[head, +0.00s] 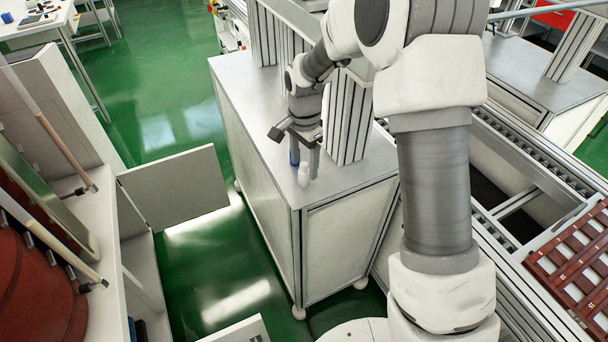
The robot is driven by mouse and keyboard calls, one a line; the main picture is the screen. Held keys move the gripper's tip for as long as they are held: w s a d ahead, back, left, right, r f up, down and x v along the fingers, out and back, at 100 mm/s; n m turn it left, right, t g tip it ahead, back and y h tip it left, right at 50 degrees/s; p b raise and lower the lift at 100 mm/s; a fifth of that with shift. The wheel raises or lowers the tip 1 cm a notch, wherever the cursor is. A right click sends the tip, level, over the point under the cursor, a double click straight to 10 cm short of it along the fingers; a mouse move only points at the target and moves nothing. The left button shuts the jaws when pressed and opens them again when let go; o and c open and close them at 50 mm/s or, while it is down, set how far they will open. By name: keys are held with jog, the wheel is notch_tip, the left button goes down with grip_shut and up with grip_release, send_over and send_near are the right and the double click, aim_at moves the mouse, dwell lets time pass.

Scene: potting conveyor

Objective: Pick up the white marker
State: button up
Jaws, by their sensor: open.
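A small white upright object (304,174), which looks like the white marker, stands on the grey cabinet top (345,188) near its front left corner. My gripper (304,161) points down over the cabinet top with its fingers apart. The fingertips are right at the white object's upper part. I cannot tell whether they touch it or whether it lies fully between them. A small blue object (294,150) shows beside the left finger, partly hidden by the gripper.
A metal profile post (347,125) rises from the cabinet top just right of my gripper. A roller conveyor (525,155) and a red-brown tray (575,262) are at the right. An open white cabinet door (175,187) and green floor (165,110) lie to the left.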

notch_tip(320, 180, down, 2)
jog(key=shift+f, duration=0.15)
grip_shut()
dwell(0.3)
